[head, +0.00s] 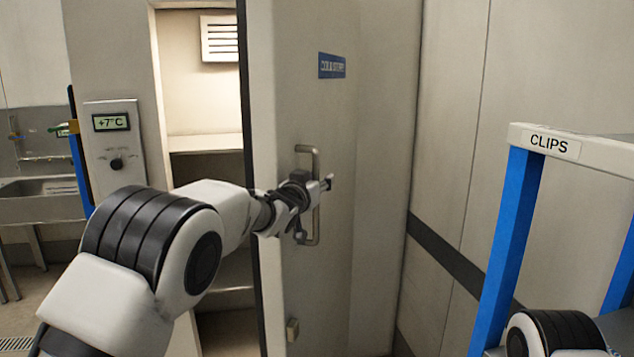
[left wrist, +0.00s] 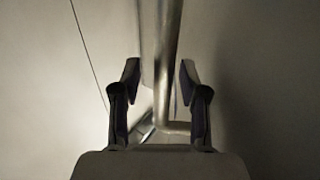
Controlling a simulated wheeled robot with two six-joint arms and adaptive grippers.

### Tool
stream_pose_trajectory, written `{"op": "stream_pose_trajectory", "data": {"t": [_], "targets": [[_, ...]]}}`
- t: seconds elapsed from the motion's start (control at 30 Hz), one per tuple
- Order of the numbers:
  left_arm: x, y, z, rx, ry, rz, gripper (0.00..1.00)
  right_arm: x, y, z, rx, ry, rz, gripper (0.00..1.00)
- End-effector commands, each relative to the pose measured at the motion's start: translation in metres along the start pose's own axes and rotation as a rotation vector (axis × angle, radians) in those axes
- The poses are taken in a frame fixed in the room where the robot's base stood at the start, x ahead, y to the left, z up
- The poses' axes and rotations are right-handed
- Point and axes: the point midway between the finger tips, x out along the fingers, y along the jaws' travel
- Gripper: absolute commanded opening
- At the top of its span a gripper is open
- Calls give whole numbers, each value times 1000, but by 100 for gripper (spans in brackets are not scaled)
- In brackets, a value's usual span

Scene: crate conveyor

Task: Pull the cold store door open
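The cold store door (head: 385,130) is a pale panel with a blue sign (head: 331,66). It stands ajar, with a wide gap at its left edge showing the lit interior. Its upright metal bar handle (head: 313,232) also shows in the left wrist view (left wrist: 168,50). My left gripper (head: 318,186) is at the middle of the handle. In the left wrist view its fingers (left wrist: 160,75) are spread, one on each side of the bar, and look open. Whether a finger touches the bar is hard to tell. My right gripper is out of view.
Shelves (head: 205,143) show inside the cold store. A control panel (head: 113,140) reading +7°C is left of the opening, with a sink (head: 40,205) beyond. A blue-legged rack (head: 508,240) labelled CLIPS stands at right, near my right arm.

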Motion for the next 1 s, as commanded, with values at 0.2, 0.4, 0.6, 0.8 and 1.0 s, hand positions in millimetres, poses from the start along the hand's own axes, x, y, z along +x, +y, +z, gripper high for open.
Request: {"op": "stream_pose_trajectory", "data": {"t": [0.2,0.4,0.6,0.8,1.0], "targets": [[-1,0,2,0,-3,0,43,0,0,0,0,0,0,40],[-23,0,1,0,-5,-1,43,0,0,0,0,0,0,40],[-71,0,1,1,-5,-1,43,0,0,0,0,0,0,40],[-110,1,1,1,-3,0,43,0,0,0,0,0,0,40],[-119,1,2,0,-3,0,43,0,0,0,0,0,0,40]]}}
